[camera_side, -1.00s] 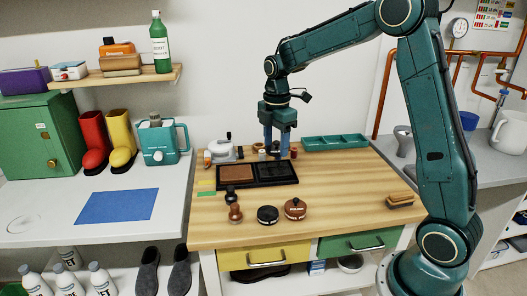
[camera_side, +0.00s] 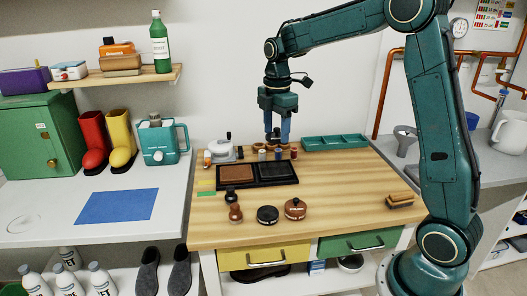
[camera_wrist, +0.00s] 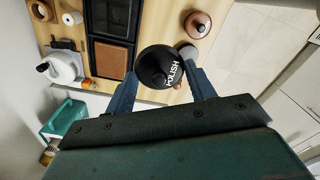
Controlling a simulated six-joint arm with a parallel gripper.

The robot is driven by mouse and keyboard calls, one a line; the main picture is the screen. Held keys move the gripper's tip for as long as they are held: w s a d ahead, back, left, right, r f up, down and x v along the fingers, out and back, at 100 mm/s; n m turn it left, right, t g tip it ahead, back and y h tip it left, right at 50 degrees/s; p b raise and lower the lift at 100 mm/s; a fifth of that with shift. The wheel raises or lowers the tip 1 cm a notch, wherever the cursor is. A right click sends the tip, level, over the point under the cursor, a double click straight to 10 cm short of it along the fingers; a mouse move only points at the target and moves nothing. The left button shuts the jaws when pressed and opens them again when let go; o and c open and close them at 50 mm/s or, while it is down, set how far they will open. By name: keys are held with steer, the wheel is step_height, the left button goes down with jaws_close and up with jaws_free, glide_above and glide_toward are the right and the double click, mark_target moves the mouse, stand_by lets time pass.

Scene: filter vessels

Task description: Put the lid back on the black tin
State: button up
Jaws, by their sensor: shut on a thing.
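My gripper (camera_side: 277,138) hangs in the air over the back of the wooden bench in the side view. In the wrist view its two blue fingers (camera_wrist: 160,88) are shut on a round black lid (camera_wrist: 158,66) lettered "POLISH", with a knob on top. In the side view the lid is only a small dark shape between the fingers. The black tin (camera_side: 267,214) stands on the front of the bench, well apart from the gripper, with no knob visible on it. It cannot be made out in the wrist view, perhaps covered by the lid.
A brown lidded tin (camera_side: 295,208) stands right of the black tin, and brown and black knobbed items (camera_side: 235,212) stand left of it. A black two-part tray (camera_side: 258,183) lies behind. A brush (camera_side: 400,200) lies far right. The bench between the tins and brush is clear.

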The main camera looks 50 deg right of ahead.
steer(key=m, duration=0.1)
glide_above(267, 213)
step_height(267, 213, down, 11)
steer(key=shift+r, duration=0.2)
steer(key=shift+f, duration=0.2)
steer(key=shift+f, duration=2.95)
steer(key=shift+f, duration=0.2)
stand_by(0.4)
steer(key=o, duration=1.5)
steer(key=shift+r, duration=0.1)
